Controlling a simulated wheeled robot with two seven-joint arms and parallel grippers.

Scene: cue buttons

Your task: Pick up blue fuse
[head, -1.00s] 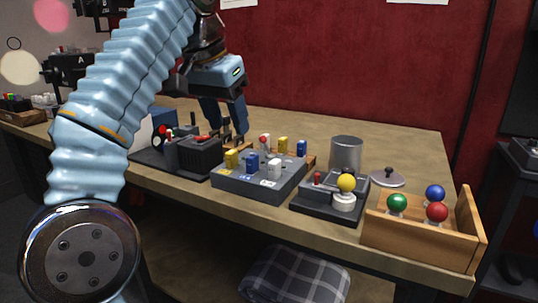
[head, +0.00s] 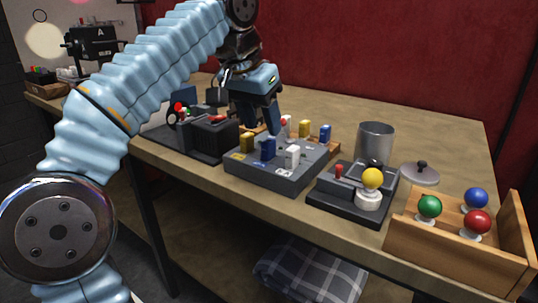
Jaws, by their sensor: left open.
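A blue fuse (head: 268,149) stands upright in the grey fuse block (head: 255,177), between a yellow fuse (head: 247,142) and a white fuse (head: 292,157). A second blue fuse (head: 325,133) stands farther back on the right, in a wooden holder (head: 331,147) behind the block, with another yellow fuse (head: 304,128). My left gripper (head: 259,130) points down, open, above and behind the left part of the block. Its fingertips are partly hidden, and it appears to hold nothing. My right gripper is not in view.
A black device with a red button (head: 216,121) stands close to the left of the block. To the right are a black base with a yellow ball (head: 372,179), a metal can (head: 375,144), a lid (head: 420,173) and a wooden box (head: 440,254) of coloured balls.

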